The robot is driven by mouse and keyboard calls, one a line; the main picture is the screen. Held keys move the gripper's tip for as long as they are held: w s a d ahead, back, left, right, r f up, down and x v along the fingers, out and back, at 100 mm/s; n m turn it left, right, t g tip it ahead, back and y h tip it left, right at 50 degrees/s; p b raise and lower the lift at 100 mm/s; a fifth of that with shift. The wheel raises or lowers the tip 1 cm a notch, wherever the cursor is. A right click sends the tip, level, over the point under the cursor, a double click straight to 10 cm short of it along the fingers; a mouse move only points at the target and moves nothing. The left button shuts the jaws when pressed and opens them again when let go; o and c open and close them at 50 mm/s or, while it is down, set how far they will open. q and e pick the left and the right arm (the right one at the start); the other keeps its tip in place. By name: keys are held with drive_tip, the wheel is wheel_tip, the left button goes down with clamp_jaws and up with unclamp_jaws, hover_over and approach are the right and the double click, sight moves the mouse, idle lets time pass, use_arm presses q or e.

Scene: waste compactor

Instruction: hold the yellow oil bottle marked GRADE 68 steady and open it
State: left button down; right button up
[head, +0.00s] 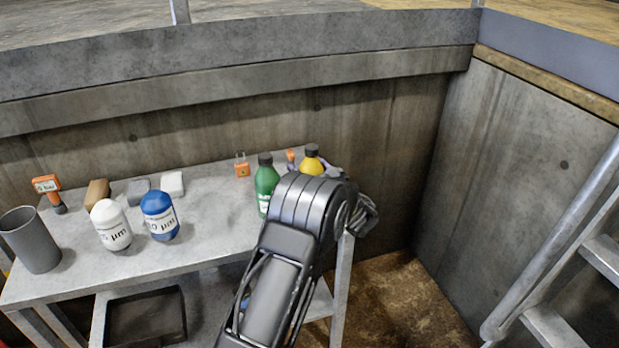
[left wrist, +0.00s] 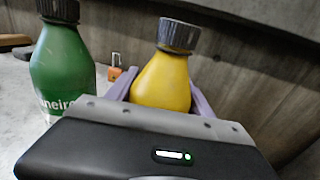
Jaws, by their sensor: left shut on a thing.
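The yellow oil bottle (head: 311,163) stands at the right end of the grey bench, upright, with its black cap on. In the head view my left arm covers its lower part. In the left wrist view the yellow bottle (left wrist: 163,82) sits between the two purple fingers of my left gripper (left wrist: 160,95), which is shut on its body. The ribbed dark cap (left wrist: 179,35) is on the bottle's neck. The bottle's label is hidden, so its grade cannot be read. My right gripper is in neither view.
A green bottle (head: 266,183) stands just left of the yellow one. An orange padlock (head: 242,168), blue (head: 160,216) and white (head: 111,225) canisters and a grey cup (head: 30,240) stand on the bench (head: 215,230). A ladder (head: 560,250) is at the right, a concrete wall behind.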

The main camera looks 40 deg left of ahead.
use_arm(q)
drive_tip(key=shift+r, duration=0.2)
wheel_tip(320, 180, up, 10)
drive_tip(key=shift+f, duration=0.1)
idle(0.6)
drive_tip(key=c, duration=1)
unclamp_jaws()
clamp_jaws()
